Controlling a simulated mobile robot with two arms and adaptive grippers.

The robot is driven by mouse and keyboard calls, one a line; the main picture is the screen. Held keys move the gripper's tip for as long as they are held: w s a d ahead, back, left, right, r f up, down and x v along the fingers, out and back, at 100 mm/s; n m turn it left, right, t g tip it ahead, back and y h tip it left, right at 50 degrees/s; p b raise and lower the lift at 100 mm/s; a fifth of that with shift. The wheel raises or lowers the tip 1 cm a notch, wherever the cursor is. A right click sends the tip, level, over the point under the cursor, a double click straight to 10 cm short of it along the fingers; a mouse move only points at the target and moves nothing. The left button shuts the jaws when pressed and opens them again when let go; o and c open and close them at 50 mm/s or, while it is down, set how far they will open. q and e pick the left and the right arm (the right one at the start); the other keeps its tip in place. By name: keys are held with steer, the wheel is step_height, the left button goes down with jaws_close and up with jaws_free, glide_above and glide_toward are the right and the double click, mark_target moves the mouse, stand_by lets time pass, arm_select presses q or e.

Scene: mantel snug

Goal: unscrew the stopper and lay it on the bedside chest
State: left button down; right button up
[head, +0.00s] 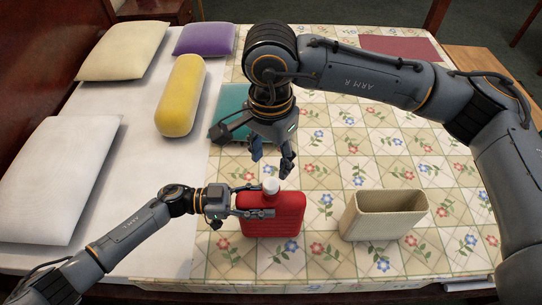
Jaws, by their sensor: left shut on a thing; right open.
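A red ribbed hot-water bottle (272,222) stands upright on the flowered quilt near the front of the bed. Its white stopper (271,185) sits at the top of the neck.
An open beige fabric bin (385,221) stands right of the bottle. White (58,180), cream (123,50) and purple (204,39) pillows and a yellow bolster (181,95) lie at the left. A teal cushion (229,108) lies partly behind my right gripper. A wooden surface (478,62) is at the right.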

mark_target(271, 183)
steer(key=m, duration=4.1)
steer(key=shift+f+m, duration=0.25)
steer(key=shift+m, duration=0.25)
step_height(271, 183, down, 8)
steer(key=shift+r, duration=0.25)
steer(key=shift+c, duration=0.2)
